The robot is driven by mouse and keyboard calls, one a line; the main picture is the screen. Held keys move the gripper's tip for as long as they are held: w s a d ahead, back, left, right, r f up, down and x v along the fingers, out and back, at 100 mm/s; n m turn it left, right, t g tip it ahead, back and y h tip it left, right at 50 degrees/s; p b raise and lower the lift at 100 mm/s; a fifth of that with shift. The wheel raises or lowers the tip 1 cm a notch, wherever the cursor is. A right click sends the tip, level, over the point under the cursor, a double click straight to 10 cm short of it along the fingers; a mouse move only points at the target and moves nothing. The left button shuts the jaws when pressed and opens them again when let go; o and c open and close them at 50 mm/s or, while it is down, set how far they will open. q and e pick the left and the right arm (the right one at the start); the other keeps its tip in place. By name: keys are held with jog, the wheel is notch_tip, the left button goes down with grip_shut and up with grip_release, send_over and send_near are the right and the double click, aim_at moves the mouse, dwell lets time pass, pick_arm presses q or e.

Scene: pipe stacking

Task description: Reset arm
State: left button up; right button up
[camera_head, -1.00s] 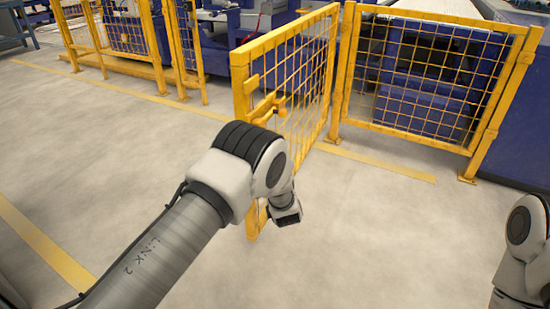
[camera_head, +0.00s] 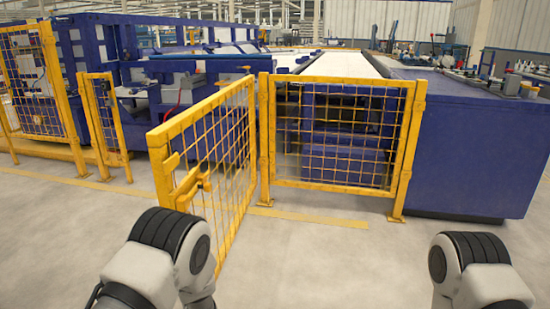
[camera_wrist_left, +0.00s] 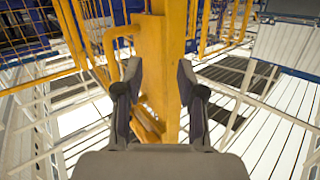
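Both my arms show at the bottom of the head view, the left one left of centre and the right one at the lower right. Neither gripper's fingers show in that view. In the left wrist view my left gripper (camera_wrist_left: 158,90) is open, its two dark fingers apart and nothing held between them. A yellow post (camera_wrist_left: 158,60) stands beyond the fingers in that view. In the head view the yellow mesh gate (camera_head: 215,165) stands swung open toward me, just beyond my left arm.
A fixed yellow fence panel (camera_head: 340,135) stands right of the gate, with a blue machine (camera_head: 470,150) behind and right of it. More yellow fencing (camera_head: 40,85) runs at the left. The concrete floor (camera_head: 330,260) between my arms is clear.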

pick_arm(q)
jog(key=s+a+f+m+g+h, duration=0.2)
jog(key=s+a+f+g+h, duration=0.15)
jog(key=s+f, duration=0.8)
jog(key=s+d+f+m+g+h, duration=0.1)
jog(key=s+d+f+g+h, duration=0.3)
jog(key=s, duration=1.1)
jog(key=s+d+f+m+g+h, duration=0.15)
jog(key=s+g, duration=0.55)
jog(key=s, duration=0.8)
notch_tip(320, 180, up, 35)
jog(key=p, duration=3.4)
jog(key=shift+w+a+y+p, duration=0.15)
jog(key=shift+y+p, duration=0.2)
jog(key=shift+y, duration=0.05)
jog(key=shift+r, duration=0.1)
